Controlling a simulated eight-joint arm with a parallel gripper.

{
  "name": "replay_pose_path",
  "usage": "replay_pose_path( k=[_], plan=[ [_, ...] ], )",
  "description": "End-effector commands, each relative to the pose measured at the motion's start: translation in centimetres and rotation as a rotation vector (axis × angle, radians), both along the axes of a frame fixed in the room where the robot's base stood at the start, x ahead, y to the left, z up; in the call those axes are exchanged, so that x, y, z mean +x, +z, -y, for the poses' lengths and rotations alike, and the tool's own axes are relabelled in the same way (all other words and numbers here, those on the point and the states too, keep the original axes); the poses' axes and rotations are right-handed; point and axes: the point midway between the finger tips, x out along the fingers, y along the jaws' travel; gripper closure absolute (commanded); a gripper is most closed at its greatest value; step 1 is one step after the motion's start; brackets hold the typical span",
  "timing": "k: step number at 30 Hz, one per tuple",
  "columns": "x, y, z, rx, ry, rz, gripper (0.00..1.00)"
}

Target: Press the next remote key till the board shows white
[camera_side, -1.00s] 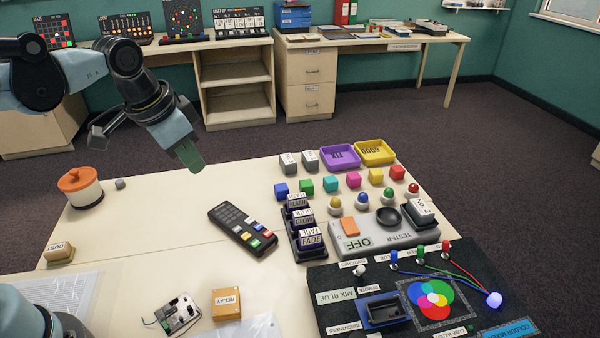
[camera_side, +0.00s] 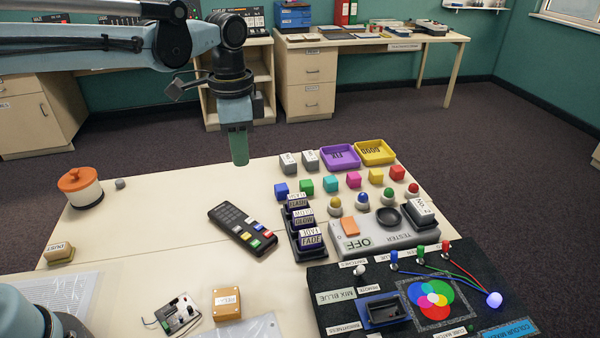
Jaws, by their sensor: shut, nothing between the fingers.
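The black remote (camera_side: 242,229) lies flat on the table, left of the module rack. It has dark keys at its far end and coloured keys, among them red, green, yellow, blue and white, at its near end. The colour mixer board (camera_side: 406,296) is at the lower right. Its label reads MIX BLUE (camera_side: 343,296) and its lamp (camera_side: 494,299) glows blue. Its printed circles (camera_side: 433,300) overlap in red, green and blue. My gripper (camera_side: 239,150) is shut and empty, pointing down above the table's far edge, beyond the remote and apart from it.
Coloured cubes and several round-topped lamps stand behind. A lidded jar (camera_side: 82,190) is at far left. The table left of the remote is mostly clear.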

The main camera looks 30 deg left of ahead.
Motion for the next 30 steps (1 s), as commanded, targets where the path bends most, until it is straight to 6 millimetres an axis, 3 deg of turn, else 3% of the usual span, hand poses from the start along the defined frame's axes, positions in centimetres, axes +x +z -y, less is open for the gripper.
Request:
replay_pose_path(
  k=[6, 11, 30],
  plan=[
    [0.0, -0.3, 0.0, 0.0, 0.002, 0.001, 1.0],
    [0.0, -1.7, 0.0, 0.0, 0.002, 0.001, 1.0],
    [0.0, -11.8, 0.0, -0.001, 0.002, 0.003, 1.0]
  ],
)
